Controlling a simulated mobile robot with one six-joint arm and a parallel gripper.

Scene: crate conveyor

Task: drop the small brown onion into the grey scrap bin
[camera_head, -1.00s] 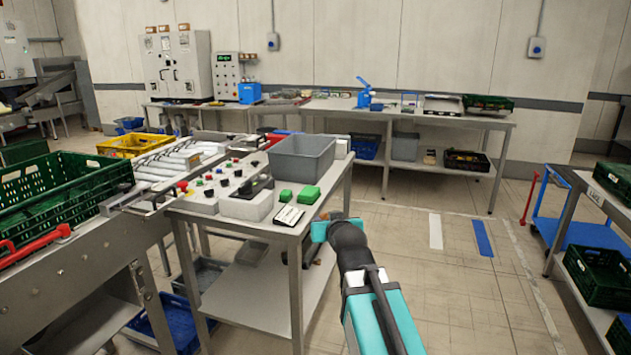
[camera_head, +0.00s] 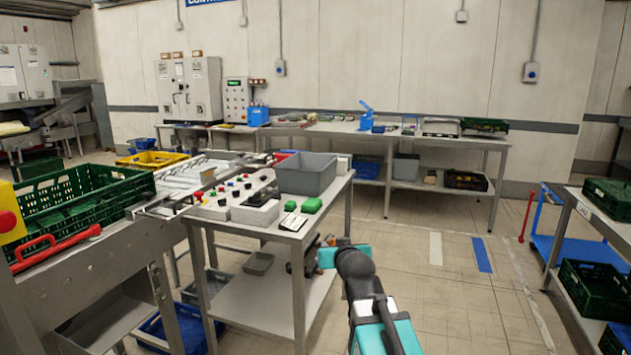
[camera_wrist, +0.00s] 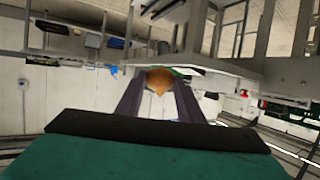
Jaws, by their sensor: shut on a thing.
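The small brown onion (camera_wrist: 159,78) is between the two dark fingers of my gripper (camera_wrist: 157,88) in the wrist view, and the fingers are shut on it. In the head view my gripper (camera_head: 340,255) is beside the right front part of the steel table, with the onion hidden behind it. An open grey bin (camera_head: 306,176) stands on the table top, up and left of my gripper and apart from it. The floor of this bin is mostly hidden by its front wall.
The steel table (camera_head: 297,236) also bears a control panel with several knobs, green blocks (camera_head: 311,205) and a small card. A conveyor with a green crate (camera_head: 80,205) is at the left. A blue trolley (camera_head: 575,250) and crates stand at the right. The floor between is clear.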

